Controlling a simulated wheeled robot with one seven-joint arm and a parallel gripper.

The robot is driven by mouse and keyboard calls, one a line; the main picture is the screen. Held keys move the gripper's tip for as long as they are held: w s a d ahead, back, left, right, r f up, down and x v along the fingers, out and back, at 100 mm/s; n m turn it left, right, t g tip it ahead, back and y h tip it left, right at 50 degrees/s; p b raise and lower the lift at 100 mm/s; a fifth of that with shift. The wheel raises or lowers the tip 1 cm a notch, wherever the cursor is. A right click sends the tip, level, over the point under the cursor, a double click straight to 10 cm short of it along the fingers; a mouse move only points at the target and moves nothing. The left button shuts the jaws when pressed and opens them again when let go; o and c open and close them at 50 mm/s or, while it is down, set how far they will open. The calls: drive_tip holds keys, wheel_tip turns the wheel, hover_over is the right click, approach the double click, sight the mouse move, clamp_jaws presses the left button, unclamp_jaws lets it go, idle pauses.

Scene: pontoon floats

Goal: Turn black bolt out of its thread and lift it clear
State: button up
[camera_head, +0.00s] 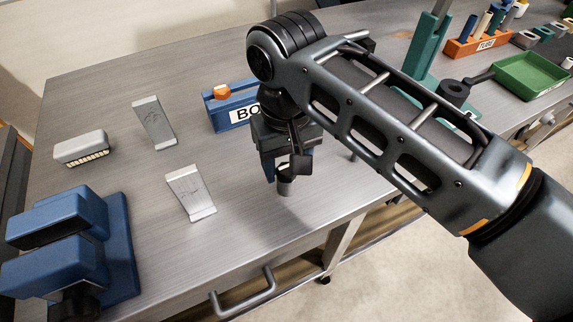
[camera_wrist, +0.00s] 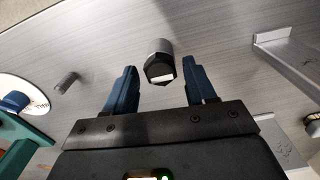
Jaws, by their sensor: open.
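The black bolt (camera_wrist: 158,68) shows in the wrist view as a dark hexagonal head with a bright patch on its face. A grey cylinder (camera_wrist: 160,47) adjoins it; I cannot see how much thread is engaged. My gripper (camera_wrist: 160,72) has two blue fingers, spread apart, one on each side of the head with a visible gap. In the head view my gripper (camera_head: 288,170) points down over the grey cylinder (camera_head: 285,188) near the bench's front edge. There my gripper and wrist largely hide the bolt.
A blue bin (camera_head: 230,112) with a partly hidden label stands behind my gripper. Two metal brackets (camera_head: 190,193) (camera_head: 153,122), a brush (camera_head: 82,148) and a blue vise (camera_head: 75,245) lie left. A short peg (camera_wrist: 67,82), a teal stand (camera_head: 428,47) and a green tray (camera_head: 530,76) are also near.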

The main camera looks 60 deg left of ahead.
drive_tip(key=m+p, duration=0.1)
drive_tip(key=p, duration=0.1)
drive_tip(key=m+p, duration=0.2)
drive_tip(key=shift+s+r+m, duration=0.15)
drive_tip(key=shift+r+m, duration=0.15)
drive_tip(key=shift+r, duration=0.1)
drive_tip(key=shift+f+m, duration=0.25)
drive_tip(key=shift+m, duration=0.45)
drive_tip(key=m, duration=0.3)
drive_tip(key=shift+f, duration=0.2)
drive_tip(key=m, duration=0.3)
drive_tip(key=shift+r, duration=0.1)
drive_tip(key=m, duration=0.7)
drive_tip(key=shift+m, duration=0.4)
drive_tip(key=m, duration=0.4)
drive_tip(key=shift+c, duration=0.4)
